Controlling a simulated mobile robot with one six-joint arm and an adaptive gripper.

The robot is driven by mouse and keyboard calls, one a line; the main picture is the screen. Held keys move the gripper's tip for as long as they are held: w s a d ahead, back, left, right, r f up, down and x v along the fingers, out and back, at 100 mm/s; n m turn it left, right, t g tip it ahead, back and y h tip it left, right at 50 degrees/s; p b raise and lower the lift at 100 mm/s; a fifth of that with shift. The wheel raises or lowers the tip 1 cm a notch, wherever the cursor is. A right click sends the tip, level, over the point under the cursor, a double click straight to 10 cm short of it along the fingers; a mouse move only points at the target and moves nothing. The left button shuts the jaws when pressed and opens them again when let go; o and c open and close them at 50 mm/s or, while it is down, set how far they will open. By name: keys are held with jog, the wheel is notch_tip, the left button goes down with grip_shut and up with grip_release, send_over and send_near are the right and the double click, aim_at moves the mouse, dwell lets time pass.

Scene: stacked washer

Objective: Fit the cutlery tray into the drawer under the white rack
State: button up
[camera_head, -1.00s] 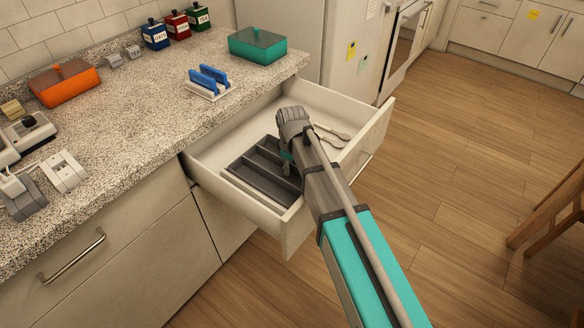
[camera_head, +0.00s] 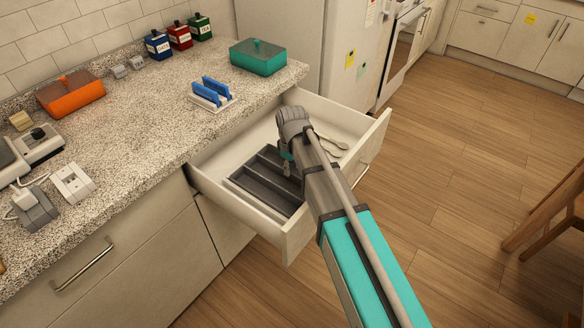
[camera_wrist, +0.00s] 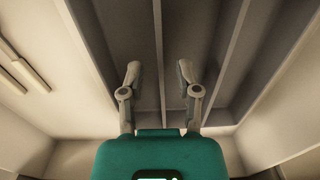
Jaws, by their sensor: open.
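The dark grey cutlery tray (camera_head: 268,185), with long compartments, lies inside the open drawer (camera_head: 222,155), towards its left part. It fills much of the wrist view (camera_wrist: 205,45). The drawer is pulled out below the counter, under the white rack (camera_head: 212,103) that holds blue items. My gripper (camera_wrist: 160,78) is open over the tray, with its fingertips on either side of a divider. I cannot tell whether the fingers touch the divider.
Light-coloured utensils (camera_head: 332,145) lie in the drawer right of the tray. A teal box (camera_head: 258,60), an orange box (camera_head: 72,97) and several canisters (camera_head: 180,36) stand on the counter. A wooden chair (camera_head: 545,215) stands at the right; the floor between is clear.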

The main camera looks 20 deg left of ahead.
notch_tip(320, 180, up, 8)
jog(key=p, duration=0.7)
jog(key=shift+w, duration=0.1)
dwell(0.8)
